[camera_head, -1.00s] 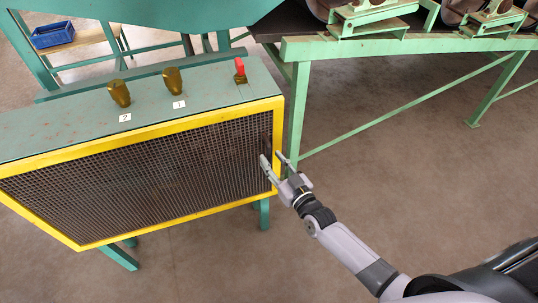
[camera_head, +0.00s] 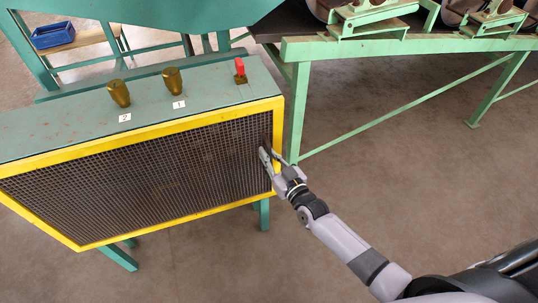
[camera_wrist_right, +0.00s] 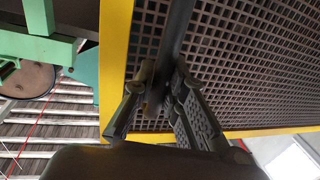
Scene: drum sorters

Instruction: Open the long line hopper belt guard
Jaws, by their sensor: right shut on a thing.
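The belt guard is a dark mesh panel (camera_head: 140,175) in a yellow frame (camera_head: 150,129) on the front of the green hopper housing (camera_head: 60,125). Its mesh (camera_wrist_right: 240,60) and yellow frame (camera_wrist_right: 116,50) also show in the right wrist view. My right gripper (camera_head: 268,156) is at the guard's right edge. In the right wrist view the right gripper (camera_wrist_right: 160,95) has its fingers on both sides of a dark bar handle (camera_wrist_right: 176,35) in front of the mesh, shut on it. The guard looks closed, its frame flush with the housing. My left gripper is not in view.
Two brass knobs (camera_head: 120,93) with number labels and a red switch (camera_head: 240,68) are on the housing's top. A green conveyor frame (camera_head: 400,45) stands at the right, with a leg (camera_head: 297,110) close to my right gripper. The floor (camera_head: 380,150) in front is clear.

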